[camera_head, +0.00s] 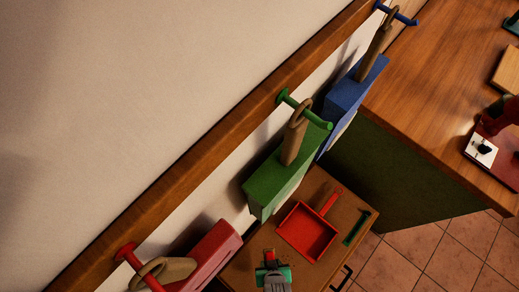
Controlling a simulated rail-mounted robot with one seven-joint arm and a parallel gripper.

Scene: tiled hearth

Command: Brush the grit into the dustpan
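The red dustpan (307,233) lies on a small brown wooden top, its handle pointing to the upper right. My gripper (273,265) is at the near edge of the picture, low over the same top, to the lower left of the pan and apart from it. Small red and green parts show at its tip. I cannot tell whether they are its fingers or something held, nor whether it is open or shut. A slim dark green object (357,228) lies right of the pan; I cannot tell whether it is a brush. I cannot make out the grit clearly.
A wall rail carries red (126,252), green (318,122) and blue (405,17) pegs with a red, a green (275,180) and a blue (345,100) item hanging by loops. A wooden counter (430,110) stands right. A black handle (341,279) juts from the small top's front.

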